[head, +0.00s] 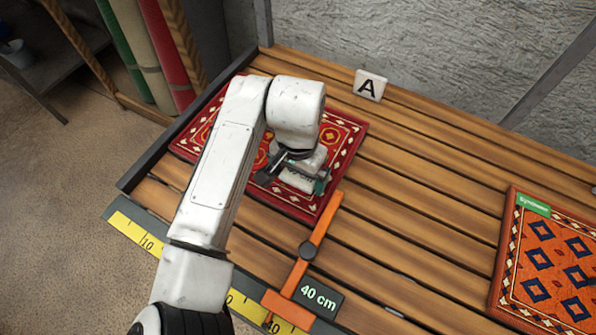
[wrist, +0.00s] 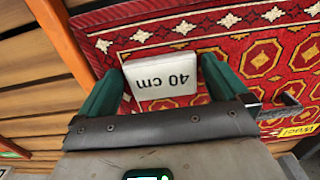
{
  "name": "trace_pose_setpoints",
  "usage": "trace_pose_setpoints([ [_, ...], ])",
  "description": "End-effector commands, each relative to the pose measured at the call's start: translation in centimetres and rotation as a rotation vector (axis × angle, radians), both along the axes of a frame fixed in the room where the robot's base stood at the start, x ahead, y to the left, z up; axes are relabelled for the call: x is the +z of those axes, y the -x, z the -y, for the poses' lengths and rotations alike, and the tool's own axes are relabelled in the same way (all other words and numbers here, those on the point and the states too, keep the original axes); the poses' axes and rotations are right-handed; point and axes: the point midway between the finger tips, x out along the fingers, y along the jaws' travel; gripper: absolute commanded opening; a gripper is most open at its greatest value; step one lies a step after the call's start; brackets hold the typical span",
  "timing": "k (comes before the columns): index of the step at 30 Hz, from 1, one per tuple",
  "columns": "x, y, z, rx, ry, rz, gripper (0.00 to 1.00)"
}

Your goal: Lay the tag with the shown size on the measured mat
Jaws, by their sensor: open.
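The measured mat, a red patterned rug (head: 345,135), lies on the slatted bench with an orange measuring arm (head: 316,238) by its right edge. A dark display (head: 318,297) on that arm shows 40 cm. In the wrist view, a white tag (wrist: 162,80) reading 40 cm, upside down, lies on the red mat (wrist: 240,45) near its edge. My gripper (head: 300,178) is low over the mat. Its green fingers stand open on either side of the tag in the wrist view (wrist: 160,78), with small gaps visible. My arm hides part of the mat in the head view.
An orange mat (head: 545,265) with a green label lies at the bench's right. A white sign marked A (head: 370,85) stands at the back. A yellow ruler (head: 135,235) runs along the front edge. Bare slats (head: 430,190) lie between the mats.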

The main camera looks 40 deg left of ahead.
Motion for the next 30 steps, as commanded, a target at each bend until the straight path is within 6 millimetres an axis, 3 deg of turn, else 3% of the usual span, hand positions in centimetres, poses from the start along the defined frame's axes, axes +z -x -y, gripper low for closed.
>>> trace_pose_setpoints([
  [5,1.7,-0.1,-0.1,-0.001,-0.003,0.002,1.00],
  [19,10.6,-0.1,-0.1,0.000,-0.003,0.002,1.00],
  [30,12.2,0.0,0.0,0.000,0.000,0.000,1.00],
])
